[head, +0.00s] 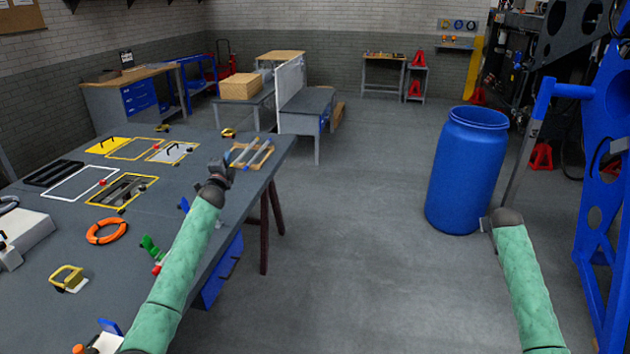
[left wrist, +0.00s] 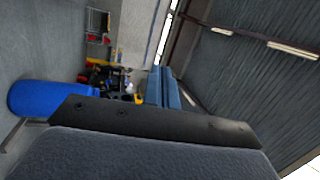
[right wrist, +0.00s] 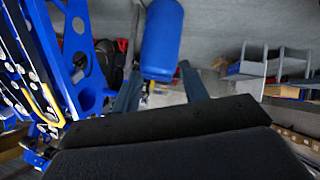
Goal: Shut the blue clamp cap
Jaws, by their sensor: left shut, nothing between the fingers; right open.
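A small blue piece (head: 183,205) stands at the table's right edge, partly hidden by my left forearm; it may be the blue clamp cap. Another upright blue flap (head: 109,326) with orange and red parts stands at the bottom left of the head view; I cannot tell which is the task's clamp. My left gripper (head: 224,164) is over the table near its right edge, beyond the first blue piece. Its fingers are together and empty in the left wrist view (left wrist: 161,74). My right gripper, over the floor, has its fingers spread and empty in the right wrist view (right wrist: 159,75).
The grey table (head: 50,225) carries a green clamp (head: 150,246), a yellow clamp (head: 68,277), an orange ring (head: 106,231) and several framed trays. A wooden rack (head: 250,154) lies near the left gripper. A blue barrel (head: 467,172) and blue frame (head: 600,180) stand right. Floor between is clear.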

